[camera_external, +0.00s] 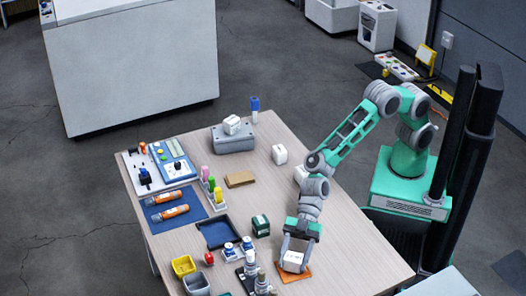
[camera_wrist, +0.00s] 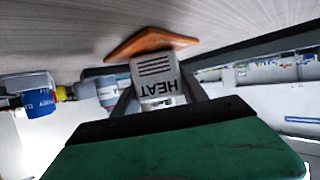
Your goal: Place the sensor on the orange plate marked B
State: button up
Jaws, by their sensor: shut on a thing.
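A white block printed "HEAT", which looks like the sensor (camera_external: 292,258), is between the fingers of my gripper (camera_external: 295,249). In the wrist view the white block (camera_wrist: 155,72) is held by the gripper (camera_wrist: 160,98), with its lettering upside down. The orange plate (camera_external: 305,272) lies on the table directly under the block. In the wrist view the orange plate (camera_wrist: 135,44) meets the far end of the block; I cannot tell whether they touch. No letter B is visible on the plate.
Several bottles (camera_external: 248,270) stand just left of the plate. A dark green box (camera_external: 260,225) and a blue tray (camera_external: 218,232) lie farther left. Other white blocks are on the table (camera_external: 279,154) and on a grey stand (camera_external: 232,125). The table right of the plate is clear.

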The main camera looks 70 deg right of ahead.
jog(key=shift+f, duration=0.15)
jog(key=o, duration=1.4)
jog(key=shift+r, duration=0.2)
jog(key=shift+d+r, duration=0.15)
jog(key=shift+d, duration=0.15)
jog(key=v, duration=1.1)
jog(key=shift+d, duration=0.2)
